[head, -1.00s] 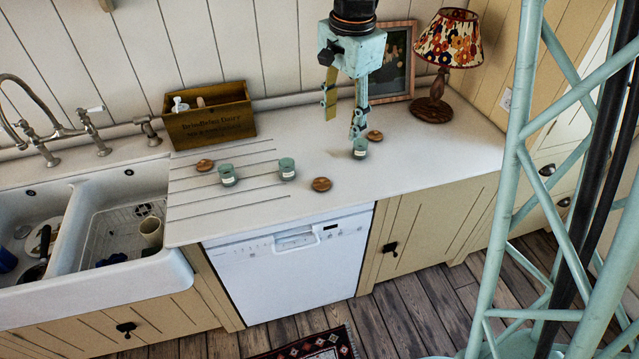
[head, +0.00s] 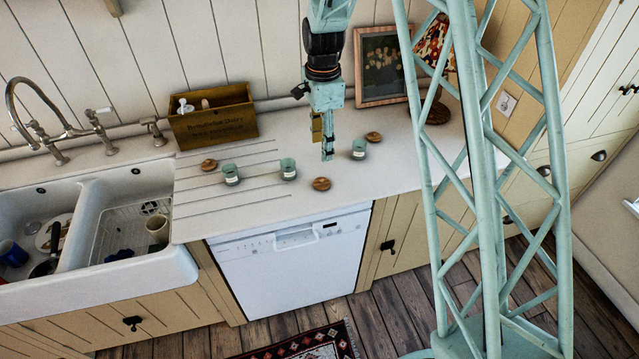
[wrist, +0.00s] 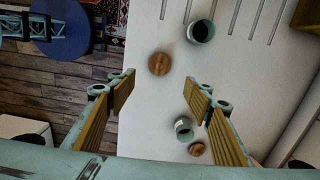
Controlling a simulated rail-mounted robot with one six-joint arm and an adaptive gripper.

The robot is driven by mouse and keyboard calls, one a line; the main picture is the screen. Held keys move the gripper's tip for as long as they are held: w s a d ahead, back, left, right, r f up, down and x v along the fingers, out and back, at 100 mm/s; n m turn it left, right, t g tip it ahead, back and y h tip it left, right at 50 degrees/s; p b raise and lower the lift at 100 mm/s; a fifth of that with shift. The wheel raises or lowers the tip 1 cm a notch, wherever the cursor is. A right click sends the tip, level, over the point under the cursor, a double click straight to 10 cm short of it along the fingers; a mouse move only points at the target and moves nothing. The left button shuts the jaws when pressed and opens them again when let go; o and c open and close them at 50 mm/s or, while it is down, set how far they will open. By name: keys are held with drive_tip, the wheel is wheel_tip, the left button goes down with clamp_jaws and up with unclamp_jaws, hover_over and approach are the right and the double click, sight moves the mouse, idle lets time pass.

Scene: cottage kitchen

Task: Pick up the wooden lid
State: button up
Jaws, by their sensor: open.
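Three round wooden lids lie on the white counter: one at left (head: 209,165), one near the front edge (head: 321,184), and one at the back right (head: 374,137). Small green jars stand near them: left (head: 230,175), middle (head: 288,169) and right (head: 359,148). My gripper (head: 324,150) is open and empty above the counter, between the middle and right jars. In the wrist view, the front lid (wrist: 159,64) shows beyond the fingertips, roughly between the two fingers. The right jar (wrist: 183,127) and back-right lid (wrist: 197,149) show lower down between the fingers.
A wooden box (head: 213,117) stands against the wall. A double sink (head: 85,222) is at left. A framed picture (head: 381,65) and a lamp (head: 433,50) stand at the back right. The front lid is near the counter's front edge, above the white dishwasher (head: 290,260).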

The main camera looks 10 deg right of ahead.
drive_tip(key=shift+w+a+f, duration=0.1)
drive_tip(key=shift+w+f, duration=0.05)
drive_tip(key=shift+f, duration=0.3)
drive_tip(key=shift+w+a+f, duration=0.1)
drive_tip(key=shift+f, duration=0.3)
drive_tip(key=shift+f, duration=0.15)
drive_tip(key=p, duration=0.1)
hover_over(322, 179)
drive_tip(key=shift+w+a+f, duration=0.1)
drive_tip(key=shift+w+f, duration=0.05)
drive_tip(key=shift+f, duration=1.95)
drive_tip(key=shift+w+a+f, duration=0.1)
drive_tip(key=shift+w+f, duration=0.05)
drive_tip(key=shift+f, duration=1.9)
drive_tip(key=shift+f, duration=0.1)
drive_tip(key=shift+s+d+f+p, duration=0.1)
drive_tip(key=shift+s+f+p, duration=0.1)
drive_tip(key=shift+f, duration=0.5)
drive_tip(key=shift+s+d+f+p, duration=0.1)
drive_tip(key=shift+f+p, duration=0.1)
drive_tip(key=shift+f, duration=1.6)
drive_tip(key=shift+c, duration=0.6)
